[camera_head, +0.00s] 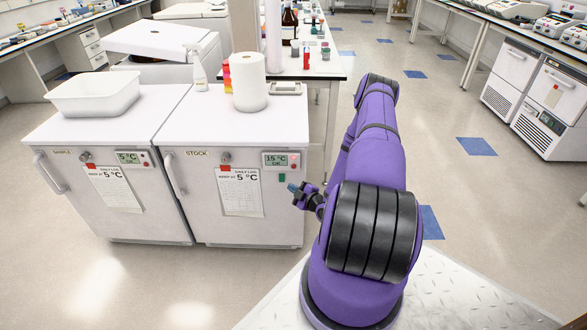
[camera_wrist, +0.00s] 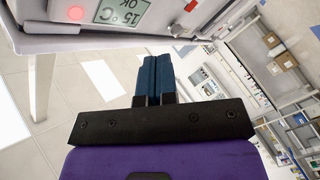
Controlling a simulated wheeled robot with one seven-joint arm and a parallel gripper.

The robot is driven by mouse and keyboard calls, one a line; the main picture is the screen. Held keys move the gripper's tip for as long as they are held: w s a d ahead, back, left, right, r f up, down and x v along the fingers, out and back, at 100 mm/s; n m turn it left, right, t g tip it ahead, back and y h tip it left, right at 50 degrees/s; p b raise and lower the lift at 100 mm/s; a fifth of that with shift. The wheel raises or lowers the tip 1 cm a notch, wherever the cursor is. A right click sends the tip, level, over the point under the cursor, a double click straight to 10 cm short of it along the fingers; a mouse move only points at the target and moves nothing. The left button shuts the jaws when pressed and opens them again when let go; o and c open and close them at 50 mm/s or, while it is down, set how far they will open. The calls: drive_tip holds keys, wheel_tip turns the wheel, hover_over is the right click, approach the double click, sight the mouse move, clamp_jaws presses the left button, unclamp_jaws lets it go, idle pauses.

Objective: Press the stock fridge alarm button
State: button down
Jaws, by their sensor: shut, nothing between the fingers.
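The stock fridge (camera_head: 235,215) is the right one of two white fridges in the head view, labelled STOCK. Its control panel (camera_head: 281,160) is at the upper right of the door. My gripper (camera_head: 293,187) is just in front of the door, a little below the panel. Its blue fingers (camera_wrist: 158,62) are shut and empty, apart from the red button in the wrist view.
The sample fridge (camera_head: 95,210) stands to the left, showing 5 °C. A white tub (camera_head: 95,95) and paper roll (camera_head: 249,82) stand on top. Floor in front is clear.

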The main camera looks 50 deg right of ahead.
drive_tip(key=w+d, duration=0.5)
drive_tip(key=d, duration=0.1)
drive_tip(key=shift+w+d, duration=0.35)
drive_tip(key=shift+w, duration=0.1)
idle(2.0)
drive_tip(key=shift+w+d, duration=0.15)
drive_tip(key=shift+d, duration=0.15)
drive_tip(key=shift+w+d, duration=0.3)
idle(0.8)
drive_tip(key=shift+s+a, duration=0.1)
drive_tip(key=shift+a, duration=0.05)
drive_tip(key=shift+s+a, duration=0.45)
drive_tip(key=shift+s+a, duration=0.1)
idle(0.4)
drive_tip(key=shift+s+a, duration=1.55)
drive_tip(key=shift+a, duration=0.3)
drive_tip(key=shift+w+r, duration=0.1)
